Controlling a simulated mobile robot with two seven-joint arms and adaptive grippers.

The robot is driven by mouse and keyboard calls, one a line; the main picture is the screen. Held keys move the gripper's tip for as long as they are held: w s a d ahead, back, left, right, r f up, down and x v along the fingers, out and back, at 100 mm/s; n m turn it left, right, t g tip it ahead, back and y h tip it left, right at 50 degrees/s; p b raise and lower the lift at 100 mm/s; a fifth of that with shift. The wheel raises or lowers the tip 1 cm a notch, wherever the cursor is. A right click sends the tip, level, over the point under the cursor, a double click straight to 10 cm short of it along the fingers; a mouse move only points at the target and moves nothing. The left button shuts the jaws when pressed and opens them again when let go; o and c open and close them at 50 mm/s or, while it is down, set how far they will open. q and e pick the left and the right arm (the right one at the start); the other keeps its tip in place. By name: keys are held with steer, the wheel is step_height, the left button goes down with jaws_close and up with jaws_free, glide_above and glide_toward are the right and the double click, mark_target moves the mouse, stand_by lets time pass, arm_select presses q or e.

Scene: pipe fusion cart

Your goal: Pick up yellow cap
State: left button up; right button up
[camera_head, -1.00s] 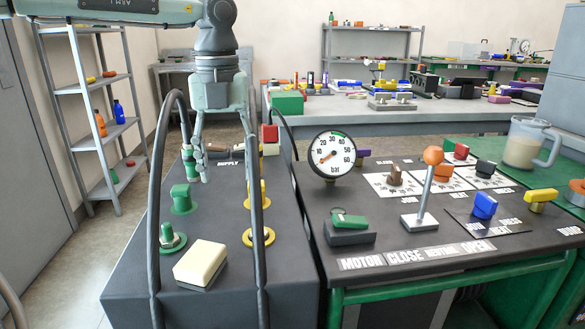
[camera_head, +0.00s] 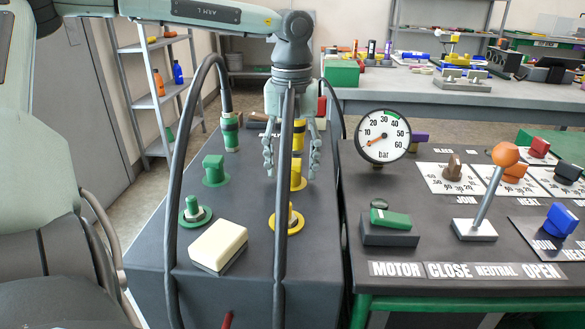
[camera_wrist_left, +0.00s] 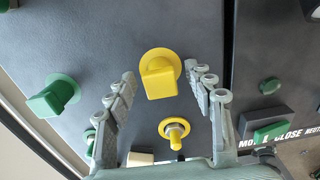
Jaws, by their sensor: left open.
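The yellow cap (camera_head: 297,180) sits on a round yellow base on top of the dark cart, partly hidden behind a black hose in the head view. It shows whole in the left wrist view (camera_wrist_left: 158,80), upper middle, as a block-shaped grip. My left gripper (camera_head: 291,172) is open and empty, pointing down over the cap. In the left wrist view its fingers (camera_wrist_left: 159,72) stand to the left and right of the cap with gaps on both sides. I cannot tell the exact height between fingertips and cap. My right gripper is not in view.
A yellow-ringed fitting (camera_head: 287,217) stands in front of the cap. A green cap (camera_head: 214,170), a green-ringed fitting (camera_head: 194,211) and a cream block (camera_head: 218,246) are to the left. Black hoses (camera_head: 176,180) arch over the cart. A gauge (camera_head: 382,136) stands right.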

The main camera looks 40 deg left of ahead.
arm_select(q)
steer(key=shift+f, duration=0.1)
steer(key=shift+c, duration=0.3)
steer(key=c, duration=0.9)
steer(key=shift+o, duration=0.2)
